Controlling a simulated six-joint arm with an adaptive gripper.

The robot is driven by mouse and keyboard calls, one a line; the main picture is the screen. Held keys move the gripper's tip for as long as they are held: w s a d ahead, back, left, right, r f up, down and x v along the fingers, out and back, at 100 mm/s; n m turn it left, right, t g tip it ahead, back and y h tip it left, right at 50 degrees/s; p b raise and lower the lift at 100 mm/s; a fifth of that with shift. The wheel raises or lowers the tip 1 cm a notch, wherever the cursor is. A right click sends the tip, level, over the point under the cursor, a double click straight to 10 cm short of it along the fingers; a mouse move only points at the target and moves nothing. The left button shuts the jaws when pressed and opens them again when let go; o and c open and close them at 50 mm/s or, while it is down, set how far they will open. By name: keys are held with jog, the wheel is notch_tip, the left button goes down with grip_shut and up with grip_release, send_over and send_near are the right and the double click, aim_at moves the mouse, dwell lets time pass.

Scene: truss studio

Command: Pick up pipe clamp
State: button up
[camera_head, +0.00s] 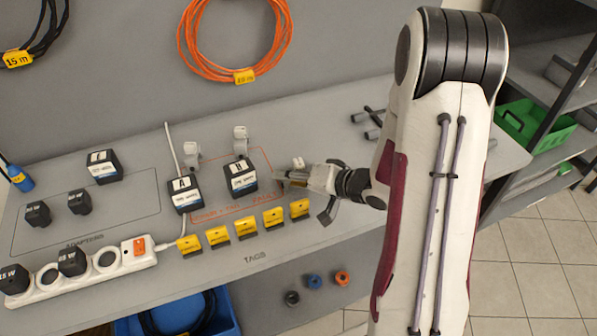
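Two light grey pipe clamps stand upright at the back of the orange-outlined area, one at the left (193,155) and one in the middle (241,141). A third pale grey piece, which looks like another pipe clamp (297,164), is at the right end of that area, right at my gripper. My gripper (308,188) reaches in from the right, low over the table, with dark finger parts showing above and below a pale part. The view is too small to tell whether the fingers touch or hold that piece.
Black adapters A (184,194) and B (240,178) stand left of my gripper. Several yellow tags (246,227) line the front. A white power strip (95,268) lies front left. Dark pipes (372,122) lie behind my arm. A green bin (535,127) sits on the right shelf.

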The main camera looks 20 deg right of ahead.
grip_shut()
jog(key=shift+s, duration=0.1)
dwell(0.3)
jog(key=shift+r, duration=5.05)
